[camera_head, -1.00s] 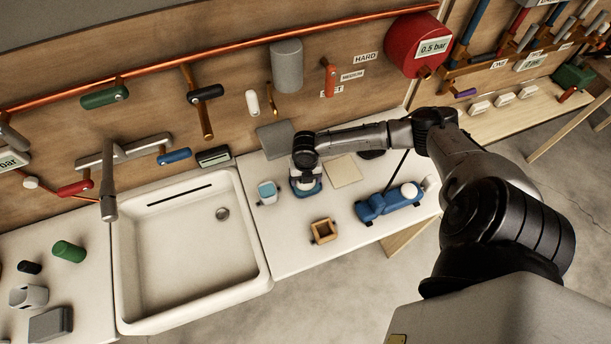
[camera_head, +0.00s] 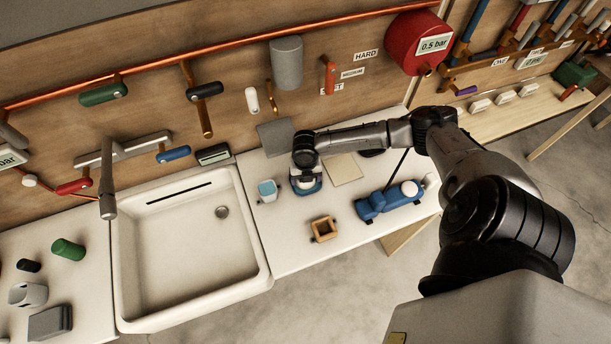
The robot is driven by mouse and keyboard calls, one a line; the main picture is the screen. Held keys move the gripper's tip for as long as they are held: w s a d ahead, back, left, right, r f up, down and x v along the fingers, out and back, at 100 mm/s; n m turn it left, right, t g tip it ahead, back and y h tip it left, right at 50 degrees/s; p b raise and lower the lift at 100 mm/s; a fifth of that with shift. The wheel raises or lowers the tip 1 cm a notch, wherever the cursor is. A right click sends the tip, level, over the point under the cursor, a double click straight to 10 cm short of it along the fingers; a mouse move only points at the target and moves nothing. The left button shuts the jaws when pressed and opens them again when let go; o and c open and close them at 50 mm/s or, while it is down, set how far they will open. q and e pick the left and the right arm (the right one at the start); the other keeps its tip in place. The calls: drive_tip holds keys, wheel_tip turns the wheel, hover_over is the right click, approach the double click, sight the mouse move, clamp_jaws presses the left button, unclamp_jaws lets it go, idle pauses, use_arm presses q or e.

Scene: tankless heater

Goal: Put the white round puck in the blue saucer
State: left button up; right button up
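My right arm reaches in from the right, and its gripper (camera_head: 305,179) points down over the counter right of the sink. A blue round rim, which looks like the blue saucer (camera_head: 308,190), shows directly beneath the gripper and is mostly covered by it. The fingers are too small and hidden to tell whether they are open or shut. I cannot make out the white round puck apart from the pale parts at the gripper. My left gripper is not in view.
A light blue cup (camera_head: 267,191) stands left of the gripper. A small wooden box (camera_head: 324,229) is in front, a blue device with a white top (camera_head: 390,200) to the right. A beige square (camera_head: 344,170) lies beside the gripper. The sink (camera_head: 190,250) is at left.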

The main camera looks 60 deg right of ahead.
drive_tip(key=shift+f, duration=0.25)
drive_tip(key=o, duration=1)
wheel_tip(320, 180, up, 14)
drive_tip(key=shift+f, duration=0.1)
idle(0.5)
